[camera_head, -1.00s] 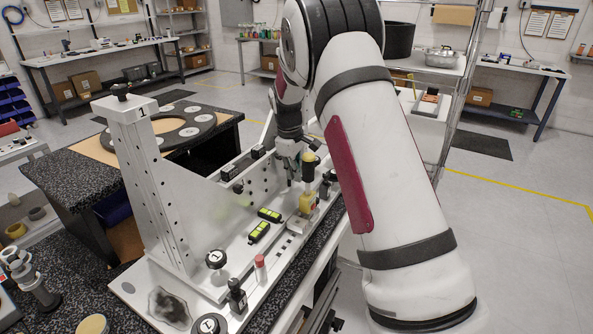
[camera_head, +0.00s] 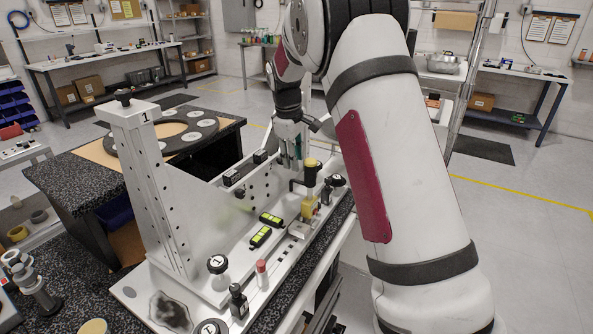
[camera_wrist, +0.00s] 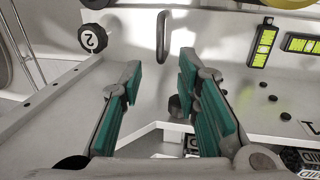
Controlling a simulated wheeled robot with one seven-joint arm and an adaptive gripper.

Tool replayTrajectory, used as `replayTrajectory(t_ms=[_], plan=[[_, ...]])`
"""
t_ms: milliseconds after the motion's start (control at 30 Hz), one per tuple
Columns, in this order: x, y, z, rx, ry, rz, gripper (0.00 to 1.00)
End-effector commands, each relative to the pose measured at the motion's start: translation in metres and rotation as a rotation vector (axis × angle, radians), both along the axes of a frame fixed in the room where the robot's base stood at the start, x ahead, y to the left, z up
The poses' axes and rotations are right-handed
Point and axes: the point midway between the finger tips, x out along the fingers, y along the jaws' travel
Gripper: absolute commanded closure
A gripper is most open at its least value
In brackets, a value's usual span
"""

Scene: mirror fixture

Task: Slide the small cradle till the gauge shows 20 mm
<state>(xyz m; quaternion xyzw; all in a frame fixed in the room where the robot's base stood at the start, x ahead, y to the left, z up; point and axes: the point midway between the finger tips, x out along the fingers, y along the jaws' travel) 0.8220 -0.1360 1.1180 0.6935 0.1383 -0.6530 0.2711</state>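The white fixture (camera_head: 209,211) stands on the bench, with a tall column marked 1. Two black blocks with lime-green windows (camera_head: 271,218) lie on its base; in the wrist view they are at upper right (camera_wrist: 262,45). I cannot read a value in mm or tell which part is the small cradle. A yellow block (camera_head: 308,207) stands beside a dark post with a yellow top (camera_head: 311,164). My gripper (camera_wrist: 160,72) is open and empty, its green-padded fingers apart above the fixture. In the head view it hangs beside the post (camera_head: 297,166). A dark handle (camera_wrist: 162,37) shows beyond the fingertips.
A black knob marked 2 (camera_wrist: 92,38) is at upper left in the wrist view. Knobs marked 1 (camera_head: 217,264), a red-capped cylinder (camera_head: 261,273) and a dark bottle-like part (camera_head: 238,300) stand near the front. A ring plate (camera_head: 160,138) lies behind.

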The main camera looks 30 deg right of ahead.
Motion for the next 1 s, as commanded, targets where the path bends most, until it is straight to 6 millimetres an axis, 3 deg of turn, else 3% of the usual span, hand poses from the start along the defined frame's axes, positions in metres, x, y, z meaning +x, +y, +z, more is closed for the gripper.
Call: replayTrajectory(t_ms=[100, 300, 1000], plan=[[-0.002, 0.004, 0.022, 0.001, -0.003, 0.002, 0.70], [-0.005, 0.008, 0.042, 0.001, 0.000, 0.001, 0.70], [-0.009, 0.010, 0.052, 0.005, -0.007, -0.005, 0.70]])
